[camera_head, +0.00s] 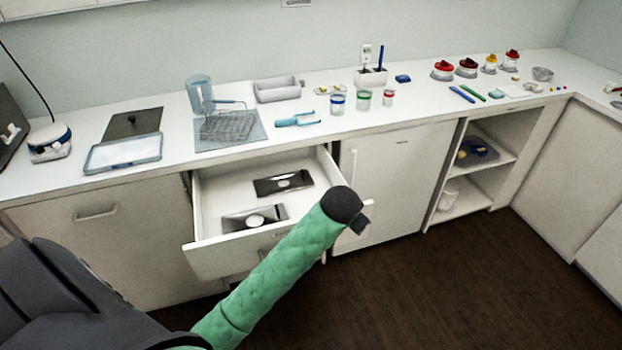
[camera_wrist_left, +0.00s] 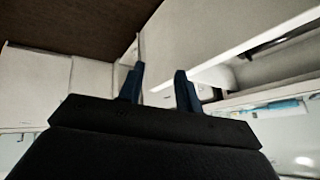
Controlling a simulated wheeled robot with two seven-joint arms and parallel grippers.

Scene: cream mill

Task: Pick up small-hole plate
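Two dark rectangular plates, each with a round pale spot, lie flat in an open white drawer (camera_head: 210,190). One is the rear plate (camera_head: 283,183); the other is the front plate (camera_head: 254,218). I cannot tell which has small holes. My left arm, in a green sleeve, reaches across the drawer's front right corner. My left gripper (camera_head: 362,222) is just right of the drawer front, mostly hidden behind the wrist. In the left wrist view its two fingers (camera_wrist_left: 159,69) stand apart with nothing between them. My right gripper is in neither view.
The white counter (camera_head: 320,133) above carries a wire basket (camera_head: 228,125), a blue jug (camera_head: 200,95), a tray (camera_head: 123,152) and several lidded cups. A closed cabinet door (camera_head: 395,185) and open shelves (camera_head: 475,160) are right of the drawer. The dark floor (camera_head: 450,290) is clear.

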